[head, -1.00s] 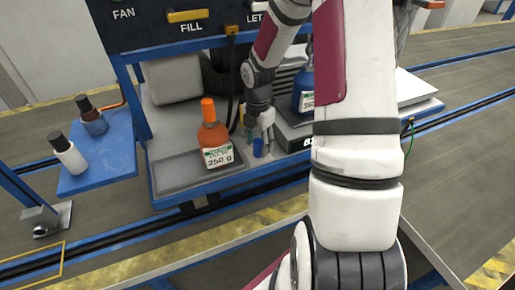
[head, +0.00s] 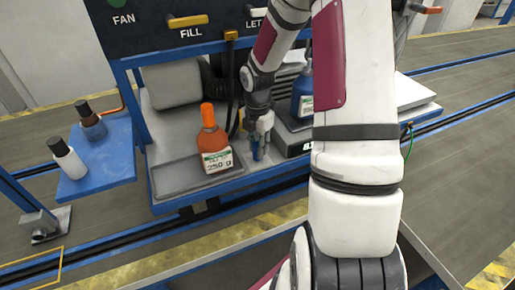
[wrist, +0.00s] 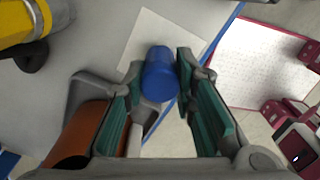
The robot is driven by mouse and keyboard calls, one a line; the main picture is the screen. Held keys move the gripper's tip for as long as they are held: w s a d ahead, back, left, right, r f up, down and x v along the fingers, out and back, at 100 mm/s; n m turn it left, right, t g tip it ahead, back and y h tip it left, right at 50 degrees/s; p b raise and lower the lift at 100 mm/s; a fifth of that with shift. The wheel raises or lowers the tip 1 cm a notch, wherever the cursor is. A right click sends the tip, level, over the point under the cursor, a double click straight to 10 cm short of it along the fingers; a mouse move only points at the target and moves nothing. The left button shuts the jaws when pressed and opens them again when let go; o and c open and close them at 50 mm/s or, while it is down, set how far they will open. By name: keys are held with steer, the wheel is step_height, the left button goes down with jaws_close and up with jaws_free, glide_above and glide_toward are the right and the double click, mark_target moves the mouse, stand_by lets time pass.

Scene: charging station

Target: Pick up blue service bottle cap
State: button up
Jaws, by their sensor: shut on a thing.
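The blue cap (wrist: 160,80) is between the teal finger pads of my gripper (wrist: 159,72) in the wrist view. My gripper is shut on it. In the head view my gripper (head: 258,148) points down at the front of the cart shelf, just right of the orange bottle, and mostly hides the cap. A blue bottle (head: 303,95) with a white label stands behind, on the scale, partly hidden by my arm; I cannot see its top clearly.
The orange bottle (head: 215,145) stands on a grey tray (head: 172,181) close to the left of my gripper. White (head: 68,158) and brown (head: 92,122) bottles stand on the blue side shelf (head: 105,170). A black cable (head: 233,80) hangs behind the gripper.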

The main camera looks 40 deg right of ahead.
steer(key=r, duration=0.3)
steer(key=shift+s+a+r, duration=0.1)
steer(key=shift+s, duration=0.1)
steer(key=s+a+p, duration=0.1)
steer(key=s+a, duration=0.3)
steer(key=s, duration=0.2)
steer(key=s+a+r+p, duration=0.1)
steer(key=s+a, duration=0.3)
steer(key=s, duration=0.3)
steer(key=shift+a+r, duration=0.1)
